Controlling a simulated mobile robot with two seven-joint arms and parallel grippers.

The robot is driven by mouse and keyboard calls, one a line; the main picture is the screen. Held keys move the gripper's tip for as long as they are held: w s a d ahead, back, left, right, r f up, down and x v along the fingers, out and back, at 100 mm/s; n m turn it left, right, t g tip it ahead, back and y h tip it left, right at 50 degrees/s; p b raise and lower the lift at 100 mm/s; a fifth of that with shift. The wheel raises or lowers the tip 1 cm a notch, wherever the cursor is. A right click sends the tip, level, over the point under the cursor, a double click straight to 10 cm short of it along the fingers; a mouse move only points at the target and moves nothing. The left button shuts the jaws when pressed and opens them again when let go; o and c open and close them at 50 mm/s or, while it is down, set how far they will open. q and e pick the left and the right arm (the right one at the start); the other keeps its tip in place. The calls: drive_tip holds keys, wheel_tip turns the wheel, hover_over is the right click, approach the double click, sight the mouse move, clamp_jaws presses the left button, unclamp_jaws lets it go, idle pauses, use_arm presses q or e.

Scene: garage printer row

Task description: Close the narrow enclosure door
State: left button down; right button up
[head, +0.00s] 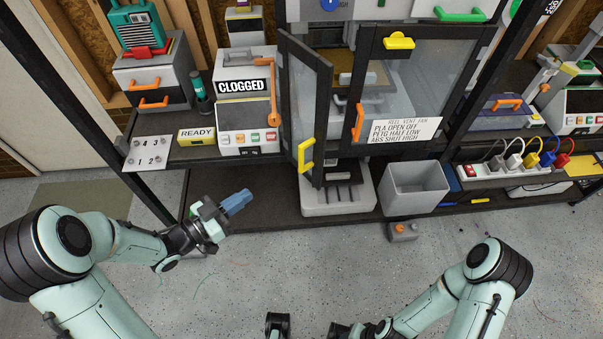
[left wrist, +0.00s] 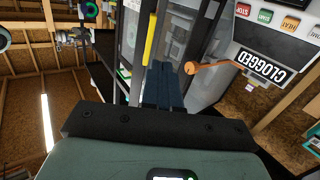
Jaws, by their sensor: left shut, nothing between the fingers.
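The narrow enclosure door (head: 308,85) is a dark-framed clear panel on the left of the printer enclosure. It stands open, swung out toward me, with a yellow handle (head: 305,155) low on its free edge. The yellow handle also shows in the left wrist view (left wrist: 150,38), just beyond the fingertips. My left gripper (head: 238,201) is left of and below the handle, apart from it in the head view. Its blue fingers (left wrist: 165,84) are together and empty. My right forearm shows at the lower right, but its fingers are not visible.
The wide door (head: 425,85), with an orange handle (head: 358,122), appears shut. A printer marked CLOGGED (head: 245,100) stands left of the narrow door. A grey bin (head: 413,188) sits right below the enclosure. Floor in front is mostly clear, with a small grey box (head: 403,232).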

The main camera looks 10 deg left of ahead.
use_arm(q)
drive_tip(key=r+m+h, duration=0.1)
drive_tip(key=p, duration=0.1)
approach(300, 162)
drive_tip(key=x, duration=0.6)
drive_tip(key=shift+w+d, duration=0.15)
drive_tip(key=shift+w, duration=0.25)
use_arm(e)
drive_tip(key=shift+s+r, duration=0.15)
drive_tip(key=shift+r, duration=0.2)
use_arm(q)
drive_tip(key=shift+d, duration=0.1)
use_arm(e)
drive_tip(key=shift+f, duration=0.1)
